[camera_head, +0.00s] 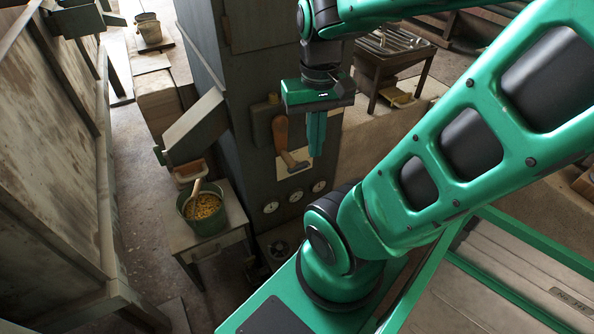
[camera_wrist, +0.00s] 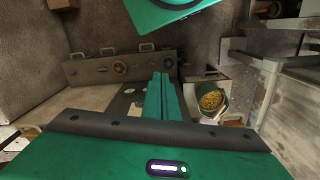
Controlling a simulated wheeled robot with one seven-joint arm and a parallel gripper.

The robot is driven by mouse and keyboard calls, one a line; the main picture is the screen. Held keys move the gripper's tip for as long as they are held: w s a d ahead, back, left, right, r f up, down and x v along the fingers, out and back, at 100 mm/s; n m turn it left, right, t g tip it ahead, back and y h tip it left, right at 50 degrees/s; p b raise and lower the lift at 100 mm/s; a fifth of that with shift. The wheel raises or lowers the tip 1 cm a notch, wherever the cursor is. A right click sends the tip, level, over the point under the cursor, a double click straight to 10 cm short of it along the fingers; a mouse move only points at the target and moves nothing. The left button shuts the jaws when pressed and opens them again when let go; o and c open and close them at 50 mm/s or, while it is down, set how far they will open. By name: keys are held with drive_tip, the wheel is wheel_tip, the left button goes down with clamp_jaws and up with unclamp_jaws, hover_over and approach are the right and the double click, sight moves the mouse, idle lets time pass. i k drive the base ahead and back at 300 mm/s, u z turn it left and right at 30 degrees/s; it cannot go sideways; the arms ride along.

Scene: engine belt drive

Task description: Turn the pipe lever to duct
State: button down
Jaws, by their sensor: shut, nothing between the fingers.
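A lever with an orange-brown handle (camera_head: 281,132) is mounted on the front of a tall dark cabinet (camera_head: 252,90) in the head view. Its handle points up, and its grey lower end lies over a pale plate (camera_head: 296,168). I cannot read any mark for duct. My gripper (camera_head: 314,153) points down just to the right of the handle, its two green fingers together and empty. I cannot tell whether they touch the lever. The closed fingers also show in the wrist view (camera_wrist: 160,78), where I cannot clearly make out the lever.
Round gauges (camera_head: 271,207) sit low on the cabinet. A green bucket of yellow bits (camera_head: 204,212) stands on a small table (camera_head: 236,227) to the left. A metal table (camera_head: 392,50) stands behind on the right. The floor aisle (camera_head: 150,215) at left is open.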

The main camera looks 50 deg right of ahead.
sight(299, 166)
drive_tip(key=z, duration=0.9)
drive_tip(key=k, duration=1.85)
drive_tip(key=u, duration=0.7)
drive_tip(key=i, duration=0.95)
